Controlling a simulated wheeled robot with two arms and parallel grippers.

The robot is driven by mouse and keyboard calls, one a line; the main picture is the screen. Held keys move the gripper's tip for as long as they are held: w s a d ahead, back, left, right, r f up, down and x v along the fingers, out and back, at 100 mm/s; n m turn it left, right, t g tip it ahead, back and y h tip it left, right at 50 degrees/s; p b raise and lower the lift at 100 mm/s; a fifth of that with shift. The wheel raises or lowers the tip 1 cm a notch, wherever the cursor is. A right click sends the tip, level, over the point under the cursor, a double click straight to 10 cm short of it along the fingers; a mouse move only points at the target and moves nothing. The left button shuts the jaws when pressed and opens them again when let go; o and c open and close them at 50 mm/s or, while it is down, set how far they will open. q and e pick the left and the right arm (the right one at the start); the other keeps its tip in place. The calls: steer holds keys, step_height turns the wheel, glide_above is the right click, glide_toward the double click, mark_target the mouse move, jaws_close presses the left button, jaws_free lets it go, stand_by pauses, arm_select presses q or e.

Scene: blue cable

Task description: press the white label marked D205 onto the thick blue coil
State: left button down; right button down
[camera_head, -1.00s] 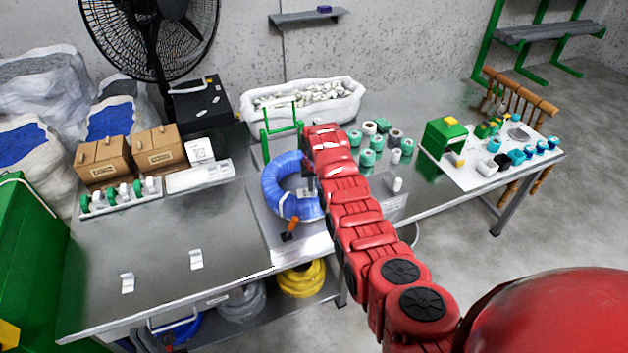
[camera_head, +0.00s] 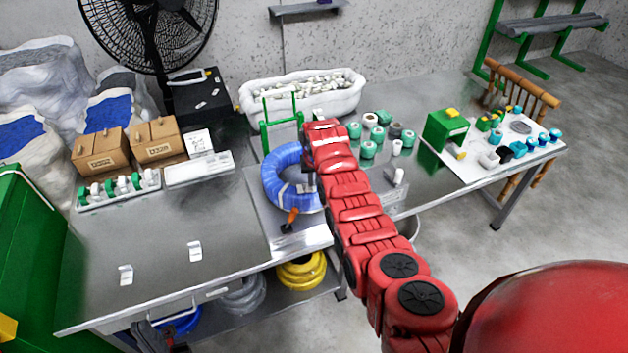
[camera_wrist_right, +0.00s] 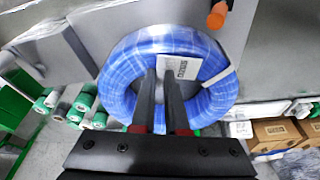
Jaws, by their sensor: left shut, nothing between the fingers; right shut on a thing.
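The thick blue coil (camera_head: 273,182) lies on a grey plate near the table's front edge. In the wrist view the coil (camera_wrist_right: 118,88) fills the middle, with a pale band on its right side. My right gripper (camera_wrist_right: 160,74) is over the coil's ring, shut on a white label (camera_wrist_right: 181,67) with small dark print that I cannot read. The label lies over the coil's surface; whether it is pressed flat is unclear. In the head view my right gripper (camera_head: 309,186) is at the coil's right side, partly hidden by my red arm. My left gripper is not in view.
An orange-handled tool (camera_head: 290,220) stands in front of the coil, and a green frame (camera_head: 266,138) behind it. Cardboard boxes (camera_head: 100,156) and a white tray (camera_head: 200,170) are at left. Several tape rolls (camera_head: 368,149) stand at right. The table's front left is mostly clear.

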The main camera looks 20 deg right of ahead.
steer(key=shift+f+b, duration=0.5)
steer(key=shift+b, duration=0.05)
stand_by(0.9)
steer(key=c, duration=0.7)
jaws_free()
steer(key=shift+r+p, duration=0.4)
steer(key=shift+r, duration=3.1)
